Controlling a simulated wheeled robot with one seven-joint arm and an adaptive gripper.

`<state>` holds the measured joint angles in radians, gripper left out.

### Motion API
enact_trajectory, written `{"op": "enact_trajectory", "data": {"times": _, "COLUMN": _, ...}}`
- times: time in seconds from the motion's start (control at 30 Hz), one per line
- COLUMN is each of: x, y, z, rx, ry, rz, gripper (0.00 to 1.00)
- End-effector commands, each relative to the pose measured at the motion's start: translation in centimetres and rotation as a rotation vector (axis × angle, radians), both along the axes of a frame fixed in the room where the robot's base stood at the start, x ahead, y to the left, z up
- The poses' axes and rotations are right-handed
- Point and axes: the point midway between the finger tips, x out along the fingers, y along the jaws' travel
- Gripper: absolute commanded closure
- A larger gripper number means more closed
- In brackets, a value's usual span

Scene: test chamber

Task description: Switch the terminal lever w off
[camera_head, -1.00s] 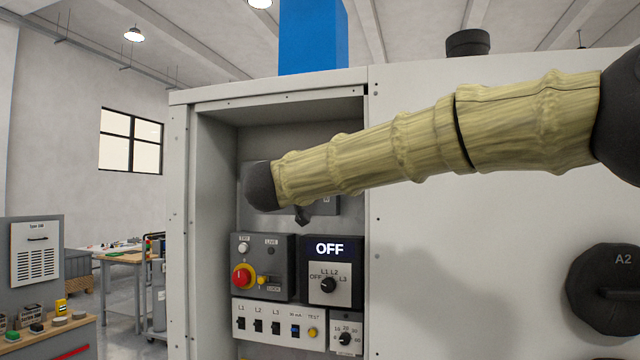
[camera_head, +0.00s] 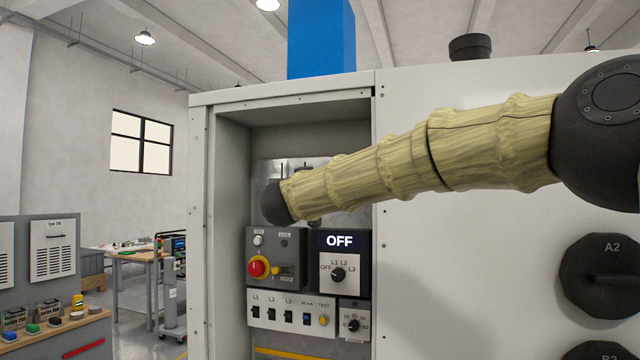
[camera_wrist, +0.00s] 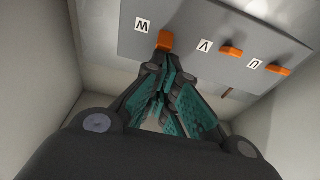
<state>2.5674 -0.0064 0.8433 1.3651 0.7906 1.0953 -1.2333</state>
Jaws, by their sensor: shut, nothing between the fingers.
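The w lever (camera_wrist: 165,41) is a short orange block beside the upside-down label W (camera_wrist: 142,25) in the wrist view. It sits on a grey panel. My gripper (camera_wrist: 160,68) is shut and empty, its fingertips just below the w lever in the picture. I cannot tell whether they touch it. The orange v lever (camera_wrist: 232,51) and u lever (camera_wrist: 279,71) lie to the right, each beside its own label. In the head view my arm hides the gripper and the levers.
The cabinet recess has side walls (camera_head: 229,180) close around my arm. Below it are a red-yellow switch (camera_head: 258,267), a display reading OFF (camera_head: 340,241) and a row of small switches (camera_head: 290,314). The black A2 knob (camera_head: 606,280) stands out at the right.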

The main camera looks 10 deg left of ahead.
Motion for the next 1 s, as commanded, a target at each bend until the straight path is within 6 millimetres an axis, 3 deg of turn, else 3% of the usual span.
{"op": "enact_trajectory", "data": {"times": 1.0, "x": 0.86, "y": 0.22, "z": -0.50, "rx": -0.008, "ry": -0.036, "rz": 0.001, "gripper": 1.00}}
